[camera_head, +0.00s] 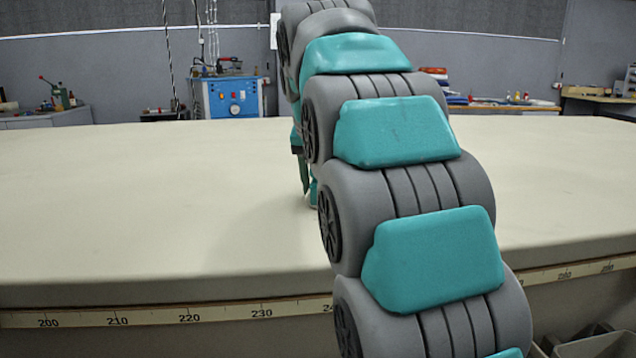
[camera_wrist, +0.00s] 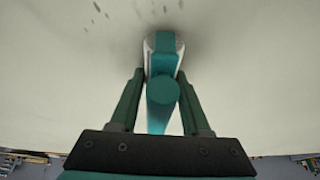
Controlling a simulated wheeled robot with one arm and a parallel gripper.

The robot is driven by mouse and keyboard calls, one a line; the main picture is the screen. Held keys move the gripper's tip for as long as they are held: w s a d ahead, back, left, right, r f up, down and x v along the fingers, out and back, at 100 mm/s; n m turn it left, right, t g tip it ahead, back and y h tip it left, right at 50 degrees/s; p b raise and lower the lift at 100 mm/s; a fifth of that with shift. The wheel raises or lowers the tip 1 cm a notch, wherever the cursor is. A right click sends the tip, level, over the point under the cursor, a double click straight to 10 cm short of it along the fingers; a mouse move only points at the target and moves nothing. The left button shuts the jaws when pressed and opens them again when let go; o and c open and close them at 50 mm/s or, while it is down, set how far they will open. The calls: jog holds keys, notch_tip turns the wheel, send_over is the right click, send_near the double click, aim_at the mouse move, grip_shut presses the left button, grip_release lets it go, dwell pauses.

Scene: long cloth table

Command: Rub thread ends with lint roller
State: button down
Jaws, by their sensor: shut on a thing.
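My gripper (camera_wrist: 160,76) is shut on the lint roller (camera_wrist: 162,92), one finger on each side of its teal handle. The roller's pale head (camera_wrist: 150,46) points away from the gripper, close to the cream cloth; a soft shadow lies around it. I cannot tell whether it touches. Several small dark thread ends (camera_wrist: 97,7) lie on the cloth beyond the head, mostly to the left; one is near the top edge, right of it (camera_wrist: 180,5). In the head view my arm hides most of the gripper; a teal bit of the roller (camera_head: 313,190) shows near the cloth.
The long cloth table (camera_head: 140,205) is bare and clear on the left side. A measuring tape (camera_head: 150,316) runs along its front edge. A grey bin (camera_head: 590,345) stands below at the right. A blue machine (camera_head: 235,97) and benches stand behind the table.

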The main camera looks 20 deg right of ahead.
jog(key=shift+s+a+f+b, duration=0.15)
jog(key=shift+s+b, duration=0.05)
jog(key=shift+s, duration=0.3)
jog(key=shift+s+a+f+b, duration=0.1)
jog(key=shift+s+a+b, duration=0.05)
jog(key=shift+s, duration=0.35)
jog(key=shift+s+a+b, duration=0.2)
jog(key=shift+s+a, duration=0.05)
jog(key=shift+s, duration=0.55)
jog(key=shift+s+a+b, duration=0.2)
jog(key=shift+s+a, duration=0.05)
jog(key=shift+s, duration=0.55)
jog(key=shift+s+a+r+b, duration=0.1)
jog(key=shift+s+a+b, duration=0.15)
jog(key=shift+s, duration=0.85)
jog(key=shift+s+a+r+b, duration=0.1)
jog(key=shift+s+a, duration=0.25)
jog(key=shift+s, duration=0.7)
jog(key=shift+r, duration=0.1)
jog(key=shift+w+r+p, duration=0.1)
jog(key=shift+r+p, duration=1.85)
jog(key=shift+r, duration=1.1)
jog(key=shift+r, duration=1.5)
